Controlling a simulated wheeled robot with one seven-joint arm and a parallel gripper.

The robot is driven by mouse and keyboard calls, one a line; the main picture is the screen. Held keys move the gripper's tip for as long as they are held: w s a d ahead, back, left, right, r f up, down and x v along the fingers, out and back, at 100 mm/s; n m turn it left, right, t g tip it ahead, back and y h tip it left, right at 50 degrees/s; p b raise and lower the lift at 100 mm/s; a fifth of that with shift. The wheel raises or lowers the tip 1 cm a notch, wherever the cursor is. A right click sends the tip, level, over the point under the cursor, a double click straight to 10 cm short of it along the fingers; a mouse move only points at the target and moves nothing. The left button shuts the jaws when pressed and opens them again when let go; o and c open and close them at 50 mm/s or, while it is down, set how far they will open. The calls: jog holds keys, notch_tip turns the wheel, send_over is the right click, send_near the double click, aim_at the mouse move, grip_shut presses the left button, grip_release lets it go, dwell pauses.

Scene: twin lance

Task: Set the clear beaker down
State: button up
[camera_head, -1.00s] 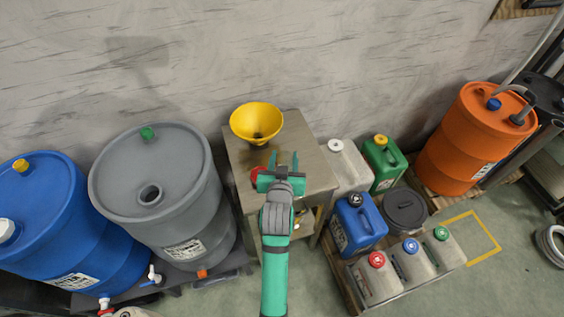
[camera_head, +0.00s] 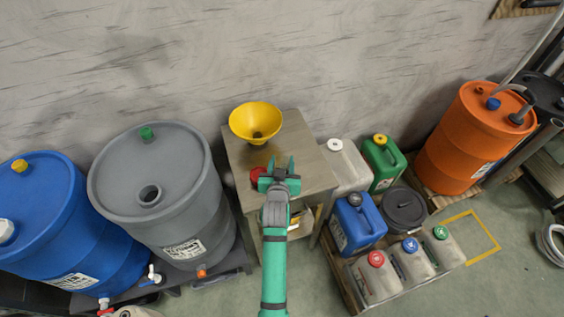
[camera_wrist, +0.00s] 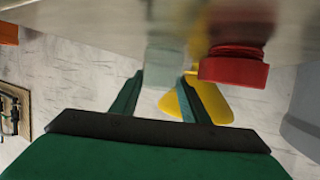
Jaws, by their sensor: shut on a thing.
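My gripper (camera_head: 281,164) is over the front part of the small metal table (camera_head: 312,172). In the wrist view my gripper (camera_wrist: 161,80) has its two green fingers on either side of the clear beaker (camera_wrist: 164,72), a pale, see-through shape. The beaker looks upright with its base at or very near the tabletop (camera_wrist: 80,12); I cannot tell whether it touches. In the head view the beaker is too faint to make out between the fingers.
A red-capped thing (camera_head: 256,177) stands close beside my gripper; its red cap (camera_wrist: 235,68) shows in the wrist view. A yellow funnel (camera_head: 256,121) is at the table's back left. A grey drum (camera_head: 157,185) stands left, canisters (camera_head: 345,163) right. The table's right side is clear.

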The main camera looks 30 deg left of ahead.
jog(key=shift+f, duration=0.15)
jog(key=o, duration=1.1)
jog(key=shift+o, duration=0.2)
jog(key=shift+s+d, duration=0.1)
jog(key=v, duration=1.1)
jog(key=shift+s+d+r, duration=0.1)
jog(key=shift+s+r, duration=0.2)
jog(key=shift+r, duration=0.05)
